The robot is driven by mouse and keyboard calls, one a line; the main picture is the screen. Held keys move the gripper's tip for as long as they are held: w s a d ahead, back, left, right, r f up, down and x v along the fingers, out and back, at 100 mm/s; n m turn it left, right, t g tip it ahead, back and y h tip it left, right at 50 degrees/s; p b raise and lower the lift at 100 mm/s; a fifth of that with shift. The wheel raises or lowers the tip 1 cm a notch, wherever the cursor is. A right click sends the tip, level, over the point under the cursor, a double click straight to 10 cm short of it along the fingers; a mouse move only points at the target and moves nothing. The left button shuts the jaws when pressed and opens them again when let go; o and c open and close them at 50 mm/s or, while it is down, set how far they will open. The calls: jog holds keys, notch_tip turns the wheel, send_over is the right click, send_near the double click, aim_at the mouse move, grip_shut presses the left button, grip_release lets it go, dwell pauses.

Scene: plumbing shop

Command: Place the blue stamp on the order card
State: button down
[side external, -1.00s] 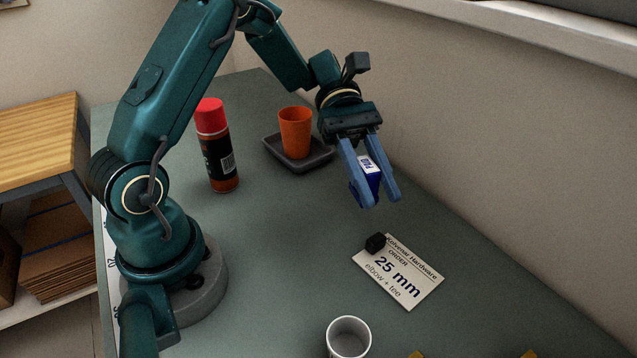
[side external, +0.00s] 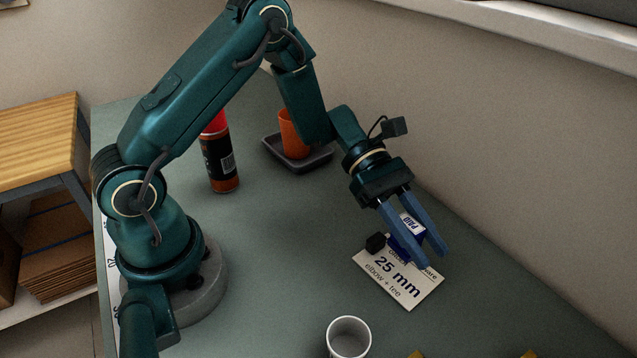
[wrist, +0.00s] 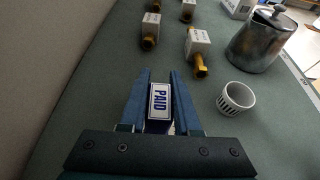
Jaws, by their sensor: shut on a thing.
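The blue stamp (side external: 405,242) has a white top label reading "PAID"; the label also shows in the wrist view (wrist: 159,101). My gripper (side external: 427,257) is shut on the stamp, with a blue finger on each side. It holds the stamp over the upper part of the white order card (side external: 400,283). The card lies on the bench and reads "25 mm, elbow + tee"; its upper lines are partly hidden by stamp and fingers. I cannot tell whether the stamp touches the card.
A white cup (side external: 349,338) stands nearer the front. An orange cup (side external: 290,140) in a dark tray and a red-capped can (side external: 220,165) stand behind. The wrist view shows brass-tipped fittings (wrist: 198,50) and a metal pitcher (wrist: 262,40).

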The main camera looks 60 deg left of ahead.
jog(key=shift+f, duration=2.05)
jog(key=shift+f, duration=0.1)
jog(key=c, duration=0.6)
grip_release()
jog(key=shift+c, duration=0.2)
